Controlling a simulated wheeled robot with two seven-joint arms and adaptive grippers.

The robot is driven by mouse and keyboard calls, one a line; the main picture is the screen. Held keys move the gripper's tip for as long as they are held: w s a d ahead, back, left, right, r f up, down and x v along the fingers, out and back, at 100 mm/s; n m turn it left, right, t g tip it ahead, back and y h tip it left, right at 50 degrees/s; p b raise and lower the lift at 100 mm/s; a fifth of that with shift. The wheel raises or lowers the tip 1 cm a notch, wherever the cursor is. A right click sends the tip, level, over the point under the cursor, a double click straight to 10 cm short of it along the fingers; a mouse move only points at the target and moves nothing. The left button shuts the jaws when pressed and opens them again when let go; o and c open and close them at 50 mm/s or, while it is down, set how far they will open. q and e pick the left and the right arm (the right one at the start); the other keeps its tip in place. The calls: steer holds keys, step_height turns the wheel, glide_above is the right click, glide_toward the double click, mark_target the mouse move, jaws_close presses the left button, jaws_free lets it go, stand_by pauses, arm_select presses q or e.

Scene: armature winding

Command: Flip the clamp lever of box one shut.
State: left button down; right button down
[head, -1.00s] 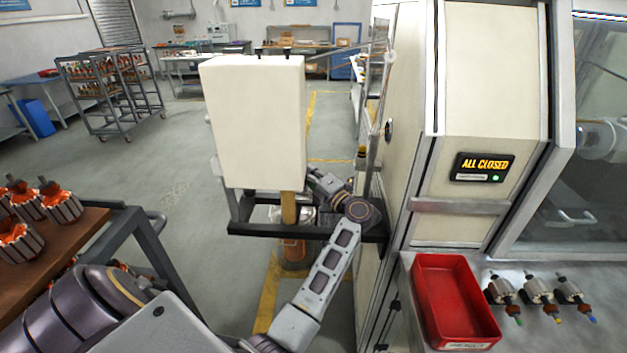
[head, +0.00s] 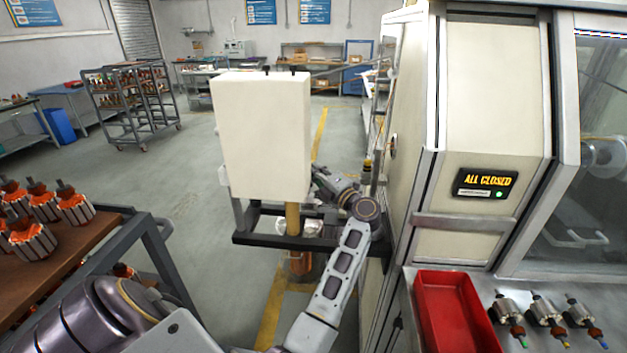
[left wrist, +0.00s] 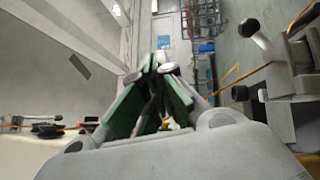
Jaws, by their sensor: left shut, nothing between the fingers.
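A cream box (head: 262,135) stands on a dark bracket beside the machine in the head view. No clamp lever can be made out on the side facing me. In the left wrist view, black-knobbed metal levers (left wrist: 262,42) stand on a fixture at the right; I cannot tell which box they belong to. My left gripper (head: 325,187) is at the box's lower right edge, its tips partly hidden. The left wrist view shows its green-padded fingers (left wrist: 157,66) shut and empty, apart from the levers. My right gripper is not in view.
The machine's cream wall (head: 400,190) rises close to the right of my left arm. Its display (head: 487,181) reads "ALL CLOSED". A red tray (head: 450,315) and several armatures lie at lower right. A cart (head: 85,255) with armatures stands at left.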

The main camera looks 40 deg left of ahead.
arm_select(q)
steer(key=r, duration=0.5)
steer(key=shift+w+d+r, duration=0.1)
steer(key=shift+d+r, duration=0.1)
steer(key=shift+d, duration=0.1)
steer(key=shift+d, duration=0.1)
stand_by(0.4)
